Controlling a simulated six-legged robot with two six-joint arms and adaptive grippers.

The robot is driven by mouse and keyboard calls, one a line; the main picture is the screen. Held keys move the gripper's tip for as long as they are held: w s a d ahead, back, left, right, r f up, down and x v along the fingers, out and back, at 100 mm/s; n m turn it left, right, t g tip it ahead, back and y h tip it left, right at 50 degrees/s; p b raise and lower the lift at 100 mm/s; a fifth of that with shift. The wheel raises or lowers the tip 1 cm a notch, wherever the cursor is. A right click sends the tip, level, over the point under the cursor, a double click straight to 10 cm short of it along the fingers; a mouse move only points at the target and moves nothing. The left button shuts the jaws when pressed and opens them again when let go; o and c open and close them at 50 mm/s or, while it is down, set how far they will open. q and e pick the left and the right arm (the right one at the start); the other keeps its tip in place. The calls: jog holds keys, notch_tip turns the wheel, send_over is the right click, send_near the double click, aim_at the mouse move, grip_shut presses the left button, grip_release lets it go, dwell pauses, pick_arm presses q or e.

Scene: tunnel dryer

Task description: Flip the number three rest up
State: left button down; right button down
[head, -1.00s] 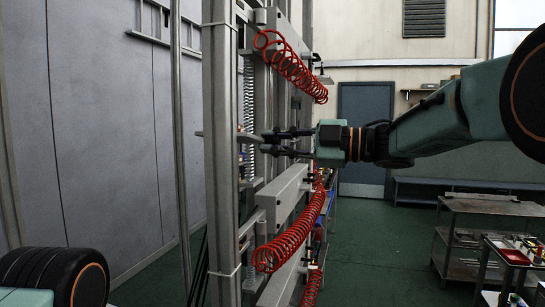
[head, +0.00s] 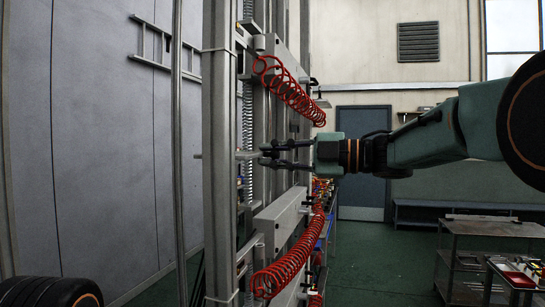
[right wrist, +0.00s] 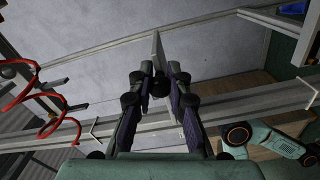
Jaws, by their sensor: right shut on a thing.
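My right gripper (head: 268,154) reaches in from the right to the tall grey metal rack. It is shut on a narrow grey rest (head: 246,155), a flat bar that sticks out beside the rack's front upright. In the right wrist view the rest (right wrist: 158,50) is a thin grey plate standing between the fingertips (right wrist: 159,82). Its inner end is hidden by the fingers. I see no number on it, so I cannot tell which one it is. My left gripper is not in view.
Red coiled hoses hang above (head: 292,92) and below (head: 288,262) my right gripper. A grey box (head: 282,216) is fixed to the rack just beneath it. A metal upright (head: 221,200) stands close on the left. A trolley (head: 487,229) stands at right; green floor is open between.

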jog(key=c, duration=1.7)
grip_release()
jog(key=o, duration=0.5)
jog(key=shift+s+d+r, duration=0.25)
jog(key=shift+s+d, duration=0.05)
jog(key=shift+s, duration=0.15)
jog(key=shift+w+a+f, duration=0.15)
jog(key=shift+w+f, duration=0.05)
jog(key=shift+w, duration=0.2)
jog(key=shift+s+v, duration=0.15)
jog(key=shift+v, duration=2.9)
jog(key=shift+s+v, duration=0.1)
jog(key=shift+v, duration=3)
jog(key=shift+w+r, duration=0.1)
jog(key=shift+r, duration=0.05)
